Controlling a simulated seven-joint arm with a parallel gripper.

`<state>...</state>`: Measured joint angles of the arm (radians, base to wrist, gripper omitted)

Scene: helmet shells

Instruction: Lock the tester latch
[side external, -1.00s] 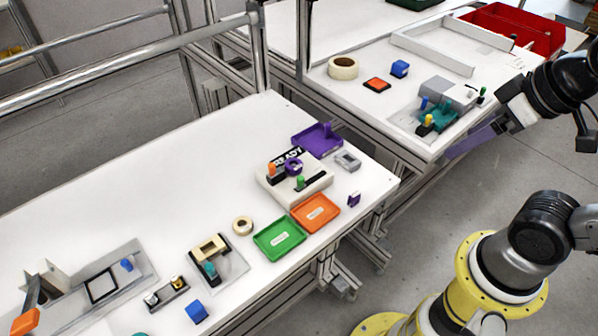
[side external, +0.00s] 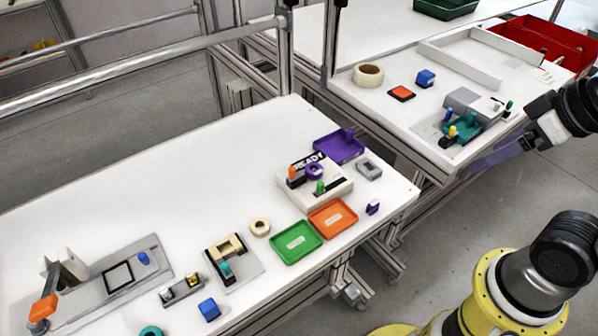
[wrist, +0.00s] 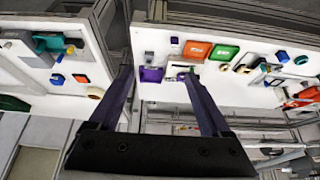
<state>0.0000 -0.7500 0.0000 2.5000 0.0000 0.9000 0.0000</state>
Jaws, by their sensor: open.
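A white box with a READY sign (side external: 315,188) stands near the right end of the front table. It carries an orange-topped post (side external: 293,173), a purple ring (side external: 314,171) and a green-topped knob (side external: 319,187) by a dark slot. No part is labelled as the tester or its latch, so I cannot tell which it is. My gripper (side external: 480,163) is at the front edge of the right-hand table, well away from the box. In the wrist view my gripper (wrist: 158,76) has two purple fingers spread apart with nothing held. The box shows small beyond them.
A grey fixture with a teal part (side external: 464,125) is on the right-hand table, close to my gripper. Green (side external: 276,250), orange (side external: 350,226) and purple (side external: 350,152) trays surround the READY box. A clamp with an orange handle (side external: 43,308) is at far left. A gap separates the tables.

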